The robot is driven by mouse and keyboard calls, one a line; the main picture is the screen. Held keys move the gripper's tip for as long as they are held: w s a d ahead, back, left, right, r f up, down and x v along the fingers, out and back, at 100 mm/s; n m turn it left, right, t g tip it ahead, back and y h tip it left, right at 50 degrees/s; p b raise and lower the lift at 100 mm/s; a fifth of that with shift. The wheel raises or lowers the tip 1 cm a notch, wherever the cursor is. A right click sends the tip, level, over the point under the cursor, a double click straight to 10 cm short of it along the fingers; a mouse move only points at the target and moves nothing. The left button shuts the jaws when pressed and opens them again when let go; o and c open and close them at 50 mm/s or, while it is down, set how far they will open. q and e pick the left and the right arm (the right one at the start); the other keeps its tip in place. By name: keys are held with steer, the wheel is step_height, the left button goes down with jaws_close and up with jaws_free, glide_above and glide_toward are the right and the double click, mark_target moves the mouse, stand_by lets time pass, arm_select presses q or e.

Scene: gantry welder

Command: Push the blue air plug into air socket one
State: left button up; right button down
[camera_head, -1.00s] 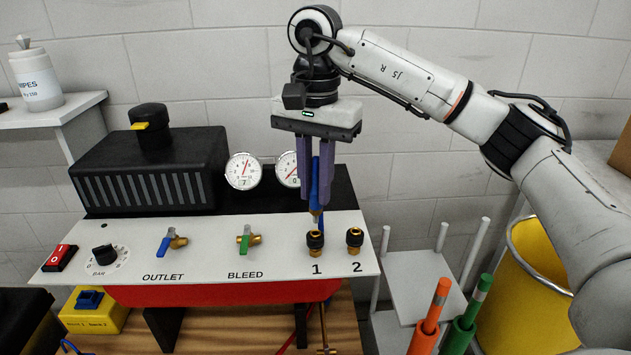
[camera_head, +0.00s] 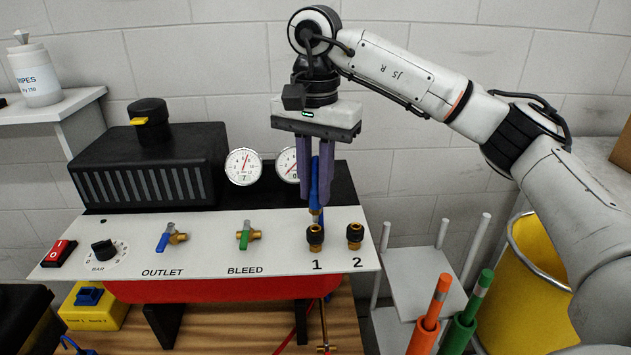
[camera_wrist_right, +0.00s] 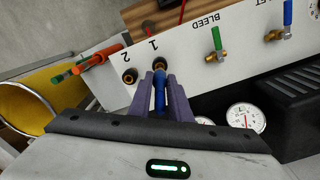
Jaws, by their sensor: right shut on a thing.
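The blue air plug (camera_head: 315,178) is held upright between the purple fingers of my right gripper (camera_head: 316,198), which is shut on it. The plug's metal tip points down at air socket one (camera_head: 315,238), the black and brass fitting above the label 1. In the head view the tip is right above the socket's mouth; I cannot tell if it has entered. The right wrist view also shows the blue plug (camera_wrist_right: 159,92) between the fingers, in line with socket one (camera_wrist_right: 150,56). Air socket two (camera_head: 355,237) stands empty to its right. My left gripper is not in view.
The white panel (camera_head: 205,262) carries a blue outlet valve (camera_head: 166,240), a green bleed valve (camera_head: 244,238), a black knob and a red switch. Two gauges (camera_head: 243,167) stand behind it. Orange and green cylinders (camera_head: 428,318) and a yellow bin (camera_head: 540,260) are at the right.

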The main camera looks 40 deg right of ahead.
steer(key=shift+f+b, duration=0.95)
steer(key=shift+f, duration=0.9)
steer(key=c, duration=1.6)
jaws_free()
steer(key=shift+o, duration=0.2)
